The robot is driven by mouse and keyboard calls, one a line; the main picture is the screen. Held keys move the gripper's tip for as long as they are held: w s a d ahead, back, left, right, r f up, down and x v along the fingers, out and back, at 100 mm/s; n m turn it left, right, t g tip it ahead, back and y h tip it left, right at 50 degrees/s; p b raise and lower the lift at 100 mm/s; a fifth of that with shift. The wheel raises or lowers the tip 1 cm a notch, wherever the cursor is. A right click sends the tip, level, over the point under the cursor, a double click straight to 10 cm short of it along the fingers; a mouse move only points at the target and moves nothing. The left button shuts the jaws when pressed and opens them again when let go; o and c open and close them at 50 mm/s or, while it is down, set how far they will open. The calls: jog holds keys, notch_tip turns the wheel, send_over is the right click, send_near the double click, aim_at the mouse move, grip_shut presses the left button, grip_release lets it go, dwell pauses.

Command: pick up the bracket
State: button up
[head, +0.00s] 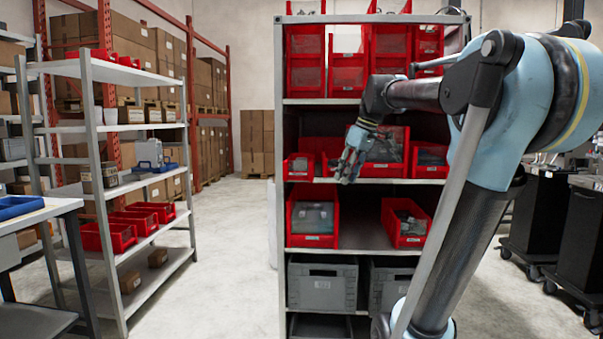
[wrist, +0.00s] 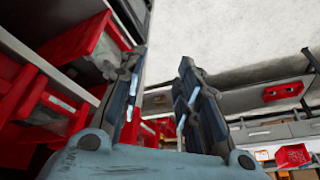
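My gripper (head: 352,158) is in front of the middle shelf of the rack in the head view, beside red bins. In the wrist view my gripper (wrist: 162,78) has its two fingers apart, with bare floor and far shelving showing between them, and nothing held. I cannot single out the bracket in either view. Grey parts lie in a red bin (head: 394,231) on the shelf below and in another red bin (head: 431,168) to the right, but they are too small to name. My gripper partly covers a red bin (head: 398,139) behind it.
The rack (head: 341,101) has upright posts and shelf edges close to my arm. Grey crates (head: 322,287) stand low in it. A second shelving unit (head: 110,70) with red bins (head: 108,236) stands left. The floor (head: 236,220) between them is clear.

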jog(key=w+a+r+n+y, duration=0.1)
jog(key=w+a+r+n, duration=0.2)
jog(key=w+r, duration=0.45)
jog(key=w+a+r+n+y, duration=0.1)
jog(key=w+a+r+n, duration=0.25)
jog(key=w+r, duration=0.45)
jog(key=shift+n, duration=0.25)
jog(key=x, duration=1)
jog(key=a+x, duration=0.1)
jog(key=x, duration=0.5)
jog(key=shift+s+r, duration=0.15)
jog(key=shift+s, duration=0.1)
grip_shut()
